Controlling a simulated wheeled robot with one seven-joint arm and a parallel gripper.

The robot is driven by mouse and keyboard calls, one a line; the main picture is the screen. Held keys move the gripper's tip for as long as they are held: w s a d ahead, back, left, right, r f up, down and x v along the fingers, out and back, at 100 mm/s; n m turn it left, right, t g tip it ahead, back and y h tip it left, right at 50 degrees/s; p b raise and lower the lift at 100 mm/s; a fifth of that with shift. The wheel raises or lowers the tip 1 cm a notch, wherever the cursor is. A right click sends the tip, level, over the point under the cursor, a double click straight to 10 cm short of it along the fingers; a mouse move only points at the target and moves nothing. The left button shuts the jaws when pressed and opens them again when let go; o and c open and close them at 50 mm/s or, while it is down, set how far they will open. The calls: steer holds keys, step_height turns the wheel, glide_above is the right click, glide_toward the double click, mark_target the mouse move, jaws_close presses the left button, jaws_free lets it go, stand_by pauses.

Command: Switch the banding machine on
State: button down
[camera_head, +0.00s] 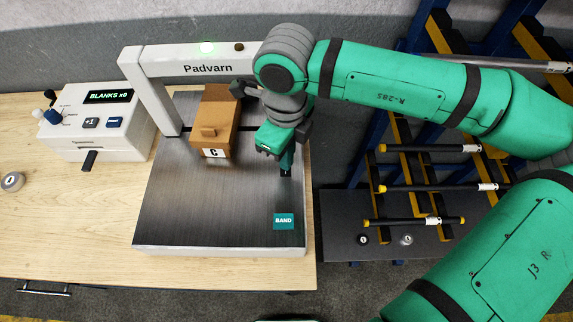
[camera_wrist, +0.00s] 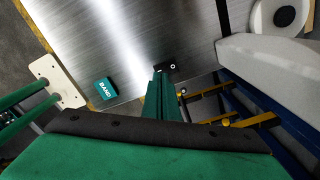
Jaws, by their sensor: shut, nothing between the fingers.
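The banding machine (camera_head: 150,215), marked Padvarn, has a steel top and a white arch (camera_head: 180,68). A teal BAND button (camera_head: 284,221) sits at the top's front right and also shows in the wrist view (camera_wrist: 106,90). My gripper (camera_head: 286,173) is shut and empty, pointing down over the right side of the top, behind the button. In the wrist view a small black part with a pale ring (camera_wrist: 168,66) is at my fingertips (camera_wrist: 160,73); I cannot tell whether they touch.
A brown box (camera_head: 214,125) marked C stands under the arch, left of my gripper. A white control box (camera_head: 98,120) reading BLANKS x0 is at left. A rack with black and yellow bars (camera_head: 430,188) stands at right. The front left of the steel top is clear.

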steer(key=shift+r, duration=2)
